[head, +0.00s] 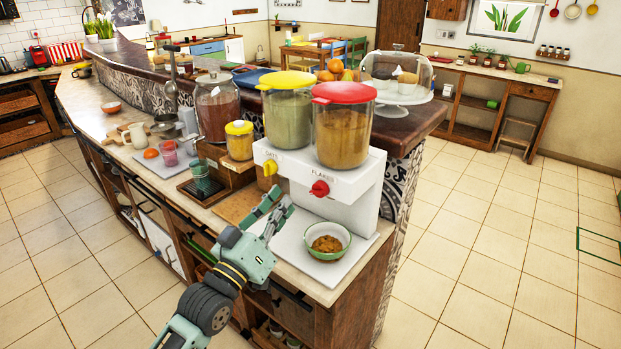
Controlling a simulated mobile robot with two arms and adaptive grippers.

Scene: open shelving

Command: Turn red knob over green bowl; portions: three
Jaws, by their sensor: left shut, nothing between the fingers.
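The white cereal dispenser (350,205) stands at the near end of the counter. Its right container, with a red lid (344,92), holds brown flakes, and the red knob (320,188) is on the front below the label "FLAKES". The left container, with a yellow lid (287,80), has a yellow knob (270,167). The green bowl (327,241) stands below the red knob with some brown flakes in it. My left gripper (278,205) is shut and empty, left of and a little below the red knob, apart from it. My right gripper is not in view.
A yellow-lidded jar (239,140) and a glass jar of dark content (217,108) stand left of the dispenser. A glass cake dome (397,75) is on the raised counter behind. The floor to the right is clear.

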